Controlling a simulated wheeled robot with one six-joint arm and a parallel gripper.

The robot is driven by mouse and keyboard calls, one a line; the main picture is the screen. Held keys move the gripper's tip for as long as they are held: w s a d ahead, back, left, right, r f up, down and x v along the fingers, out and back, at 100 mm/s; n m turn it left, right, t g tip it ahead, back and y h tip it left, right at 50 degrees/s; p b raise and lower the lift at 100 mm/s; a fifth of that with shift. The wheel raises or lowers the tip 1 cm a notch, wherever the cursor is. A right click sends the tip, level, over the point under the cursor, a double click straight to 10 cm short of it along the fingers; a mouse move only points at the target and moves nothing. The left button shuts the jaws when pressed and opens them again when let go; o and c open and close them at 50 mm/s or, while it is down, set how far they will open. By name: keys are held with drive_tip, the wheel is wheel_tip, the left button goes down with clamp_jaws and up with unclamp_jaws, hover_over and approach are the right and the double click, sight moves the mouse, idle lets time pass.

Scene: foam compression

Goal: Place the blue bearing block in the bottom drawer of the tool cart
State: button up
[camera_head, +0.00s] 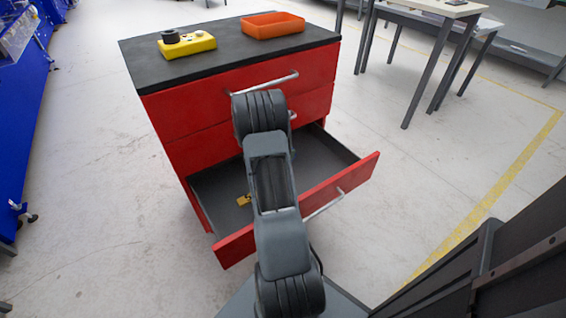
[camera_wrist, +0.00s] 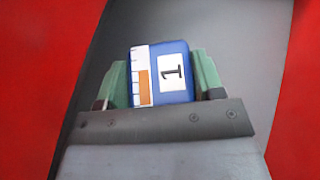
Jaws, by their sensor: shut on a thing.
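The head view does not show the block or the fingers; my arm is in the way. The red tool cart (camera_head: 165,126) stands in front of me. Its bottom drawer (camera_head: 345,167) is pulled open, and my arm reaches over it. In the wrist view, grey surface lies behind the block, with red panels at both sides.
A small yellow object (camera_head: 243,200) lies inside the open drawer, left of my arm. On the black cart top are a yellow box with a black knob (camera_head: 187,44) and an orange tray (camera_head: 272,25). A table (camera_head: 435,22) stands at the right rear. Floor right of the cart is clear.

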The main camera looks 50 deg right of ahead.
drive_tip(key=w+d+f, duration=0.1)
drive_tip(key=f, duration=0.1)
drive_tip(key=w+d+f+b, duration=0.1)
drive_tip(key=f, duration=0.1)
drive_tip(key=w+d+f, duration=0.1)
drive_tip(key=f, duration=0.1)
drive_tip(key=shift+w+d+b, duration=0.1)
drive_tip(key=shift+d+b, duration=0.25)
drive_tip(key=shift+b, duration=0.05)
drive_tip(key=shift+f+b, duration=0.65)
drive_tip(key=shift+f, duration=0.75)
drive_tip(key=shift+f, duration=0.1)
drive_tip(key=shift+f, duration=0.1)
drive_tip(key=o, duration=1.3)
